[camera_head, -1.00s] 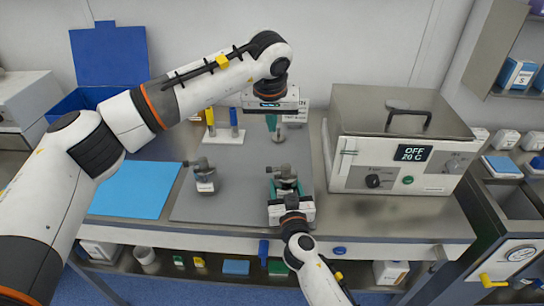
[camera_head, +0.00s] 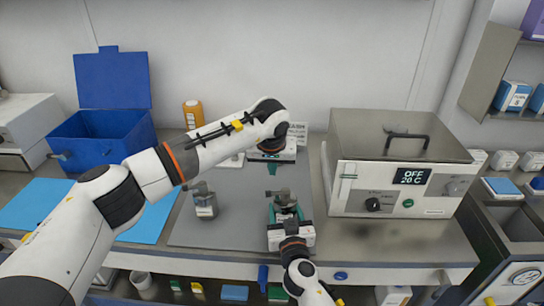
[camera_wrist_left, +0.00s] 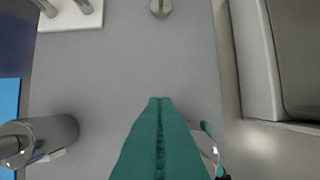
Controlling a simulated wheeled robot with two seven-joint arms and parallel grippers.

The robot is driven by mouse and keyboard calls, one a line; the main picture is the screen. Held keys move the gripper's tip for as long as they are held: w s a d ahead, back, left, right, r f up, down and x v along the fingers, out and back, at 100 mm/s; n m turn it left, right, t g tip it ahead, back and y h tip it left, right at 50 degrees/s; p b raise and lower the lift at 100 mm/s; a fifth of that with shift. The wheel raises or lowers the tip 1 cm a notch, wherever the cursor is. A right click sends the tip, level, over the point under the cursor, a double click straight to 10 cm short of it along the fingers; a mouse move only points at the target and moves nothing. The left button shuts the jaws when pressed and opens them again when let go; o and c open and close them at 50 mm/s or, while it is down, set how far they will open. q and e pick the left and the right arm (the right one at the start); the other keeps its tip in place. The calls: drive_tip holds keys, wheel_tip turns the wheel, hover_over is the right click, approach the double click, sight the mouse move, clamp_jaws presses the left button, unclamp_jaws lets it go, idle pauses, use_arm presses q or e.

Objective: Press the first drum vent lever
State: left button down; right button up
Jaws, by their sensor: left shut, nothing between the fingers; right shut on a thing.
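A small grey metal drum (camera_head: 205,204) with a lever-like top stands upright on the grey mat (camera_head: 235,225); it also shows in the left wrist view (camera_wrist_left: 50,140). A second metal drum (camera_head: 284,198) stands to its right, with my right gripper (camera_head: 285,212) shut on it; the body is partly hidden by the teal fingers. My left gripper (camera_head: 272,170) is shut and empty, just behind the second drum and pointing down. In the left wrist view its teal fingertips (camera_wrist_left: 160,102) partly cover that drum (camera_wrist_left: 207,148). I cannot tell whether they touch its lever.
A steel heating box (camera_head: 395,165) reading OFF 20 C stands right of the mat. A blue lidded bin (camera_head: 100,140), an orange bottle (camera_head: 193,114) and a blue sheet (camera_head: 35,203) lie left. The mat between the drums is clear.

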sight(271, 194)
use_arm(q)
drive_tip(key=shift+s+f, duration=0.25)
drive_tip(key=shift+s, duration=0.35)
drive_tip(key=shift+s+f, duration=0.2)
drive_tip(key=shift+s, duration=0.45)
drive_tip(key=shift+s+f, duration=0.25)
drive_tip(key=shift+s, duration=0.35)
drive_tip(key=shift+s+n+y, duration=0.2)
drive_tip(key=shift+s+n, duration=0.05)
drive_tip(key=shift+n, duration=0.4)
drive_tip(key=shift+s+n+y, duration=0.2)
drive_tip(key=shift+n, duration=0.45)
drive_tip(key=shift+s+n+y, duration=0.3)
drive_tip(key=shift+n, duration=0.6)
drive_tip(key=n, duration=0.1)
drive_tip(key=s+n+y, duration=0.1)
drive_tip(key=n, duration=0.1)
drive_tip(key=n+g, duration=0.1)
drive_tip(key=shift+s+d, duration=0.2)
drive_tip(key=shift+d, duration=0.05)
drive_tip(key=shift+s+d+n, duration=0.3)
drive_tip(key=shift+s+d, duration=0.1)
drive_tip(key=shift+s, duration=0.05)
drive_tip(key=shift+s+d, duration=0.1)
drive_tip(key=shift+d, duration=0.05)
drive_tip(key=shift+s+d, duration=0.2)
drive_tip(key=shift+d, duration=0.15)
